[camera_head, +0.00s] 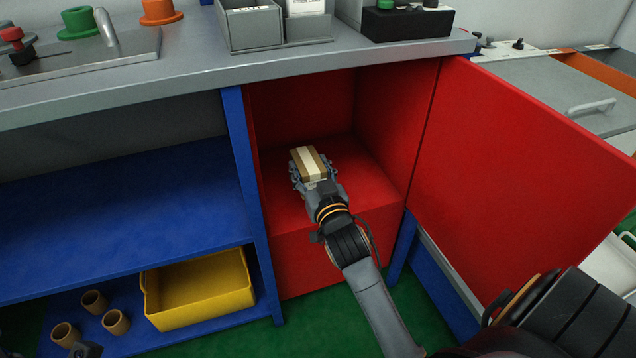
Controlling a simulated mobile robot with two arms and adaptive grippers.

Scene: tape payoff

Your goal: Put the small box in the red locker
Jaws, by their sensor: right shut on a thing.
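The small box (309,163), brown with a pale stripe of tape, is inside the open red locker (385,115), over its floor. My right gripper (314,172) reaches into the locker from the front and is shut on the box, with a finger on each side. I cannot tell whether the box touches the locker floor. The red locker door (520,170) stands wide open to the right. A small dark part at the bottom left edge may belong to my left arm, but my left gripper cannot be made out.
A grey worktop (200,75) runs above the locker, with grey bins (250,25) on it. Left of the locker are blue shelves (120,215). A yellow tray (200,290) and several brown rolls (116,322) sit on the lower shelf. Locker floor around the box is clear.

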